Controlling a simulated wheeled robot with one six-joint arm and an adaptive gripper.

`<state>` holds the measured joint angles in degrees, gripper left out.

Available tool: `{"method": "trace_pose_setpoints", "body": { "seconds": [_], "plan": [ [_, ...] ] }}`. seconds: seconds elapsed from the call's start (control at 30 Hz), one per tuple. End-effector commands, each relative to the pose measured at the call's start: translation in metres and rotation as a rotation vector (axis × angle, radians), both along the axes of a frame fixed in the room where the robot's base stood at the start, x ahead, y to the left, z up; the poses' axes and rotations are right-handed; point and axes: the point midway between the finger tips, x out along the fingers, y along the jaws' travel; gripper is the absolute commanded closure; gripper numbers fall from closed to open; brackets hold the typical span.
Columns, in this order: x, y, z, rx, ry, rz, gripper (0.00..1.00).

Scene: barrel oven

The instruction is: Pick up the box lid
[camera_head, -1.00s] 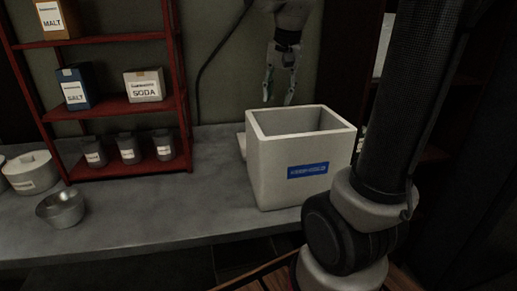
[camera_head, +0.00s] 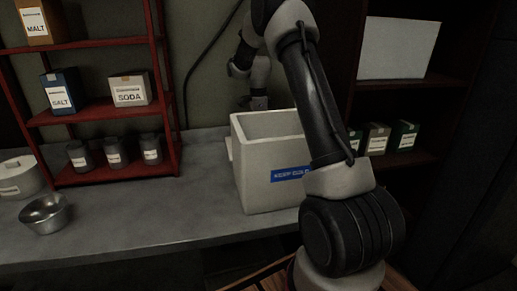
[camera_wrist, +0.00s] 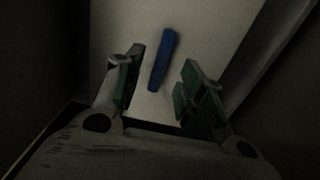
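A white open-topped box (camera_head: 262,185) with a blue label stands on the counter in the head view. A pale edge (camera_head: 229,148) shows behind its left side, likely the box lid, mostly hidden. In the wrist view a pale flat panel (camera_wrist: 118,28), seemingly that lid, carries a blue bar (camera_wrist: 163,58), which looks like its handle. My gripper (camera_wrist: 160,70) is open, its green-padded fingers on either side of the bar with gaps visible. In the head view my gripper (camera_head: 258,102) points down behind the box, its fingertips hidden by the rear wall.
A red shelf (camera_head: 110,108) with boxes and jars stands at the left. A metal bowl (camera_head: 45,213) and a pale lidded pot (camera_head: 20,178) are on the left counter (camera_head: 150,225). At the right, dark shelves hold a white bin (camera_head: 398,48) and small cartons (camera_head: 377,138).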

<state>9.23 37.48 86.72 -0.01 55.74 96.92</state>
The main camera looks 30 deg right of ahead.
Motion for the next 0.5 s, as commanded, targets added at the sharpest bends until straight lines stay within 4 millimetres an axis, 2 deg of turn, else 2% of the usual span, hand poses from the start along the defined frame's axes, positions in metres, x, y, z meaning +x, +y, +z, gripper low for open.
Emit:
{"method": "trace_pose_setpoints", "body": {
  "seconds": [0.23, 0.5],
  "plan": [
    [0.0, -0.003, -0.038, 0.001, 0.002, 0.002, 0.61],
    [0.001, -0.003, -0.044, 0.001, -0.001, 0.003, 0.63]
  ]
}}
